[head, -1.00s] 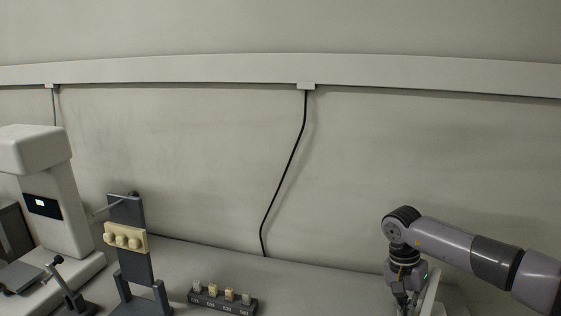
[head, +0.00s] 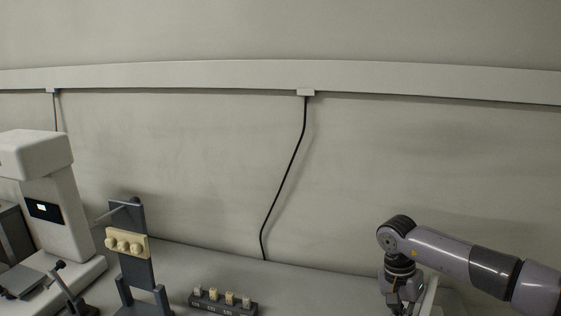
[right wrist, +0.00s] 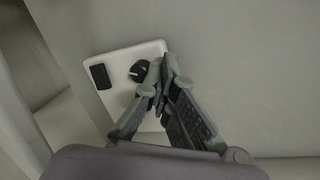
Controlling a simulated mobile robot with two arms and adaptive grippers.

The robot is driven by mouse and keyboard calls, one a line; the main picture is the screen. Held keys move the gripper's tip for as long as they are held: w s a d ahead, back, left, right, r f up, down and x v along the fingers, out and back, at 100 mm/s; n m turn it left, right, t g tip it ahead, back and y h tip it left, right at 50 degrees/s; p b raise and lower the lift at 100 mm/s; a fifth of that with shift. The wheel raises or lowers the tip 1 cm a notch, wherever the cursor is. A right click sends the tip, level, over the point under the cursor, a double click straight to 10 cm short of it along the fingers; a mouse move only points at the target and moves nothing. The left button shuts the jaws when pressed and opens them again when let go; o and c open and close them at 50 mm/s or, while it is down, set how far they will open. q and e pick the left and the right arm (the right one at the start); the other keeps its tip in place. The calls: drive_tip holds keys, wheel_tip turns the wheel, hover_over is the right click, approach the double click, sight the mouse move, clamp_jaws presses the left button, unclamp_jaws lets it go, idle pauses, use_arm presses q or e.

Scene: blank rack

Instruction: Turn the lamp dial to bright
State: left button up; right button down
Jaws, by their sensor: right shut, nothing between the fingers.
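The lamp dial (right wrist: 139,70) is a round black knob with a light mark, on a white panel (right wrist: 122,52) in the right wrist view. A dark rectangle (right wrist: 101,76) sits left of it on the same panel. My right gripper (right wrist: 161,78) is shut and empty, with its fingertips close beside the dial on its right; I cannot tell whether they touch it. In the head view the right gripper (head: 400,306) is at the bottom edge, partly cut off, and the panel (head: 430,294) shows only as a pale edge beside it. My left gripper is not in view.
A dark rack with small labelled blocks (head: 222,308) stands on the bench, left of my right arm. A dark stand with a cream knobbed bar (head: 127,244) and a white microscope-like machine (head: 60,215) are further left. A black cable (head: 283,185) runs down the wall.

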drive_tip(key=shift+s+a+f, duration=0.1)
drive_tip(key=shift+a+f, duration=0.1)
drive_tip(key=shift+f, duration=0.05)
drive_tip(key=shift+r, duration=0.3)
drive_tip(key=p+v, duration=0.1)
drive_tip(key=v, duration=0.1)
drive_tip(key=p+v, duration=0.2)
drive_tip(key=v, duration=0.1)
drive_tip(key=shift+s+d+r+p, duration=0.25)
drive_tip(key=shift+d+r+p, duration=0.1)
drive_tip(key=shift+r, duration=0.15)
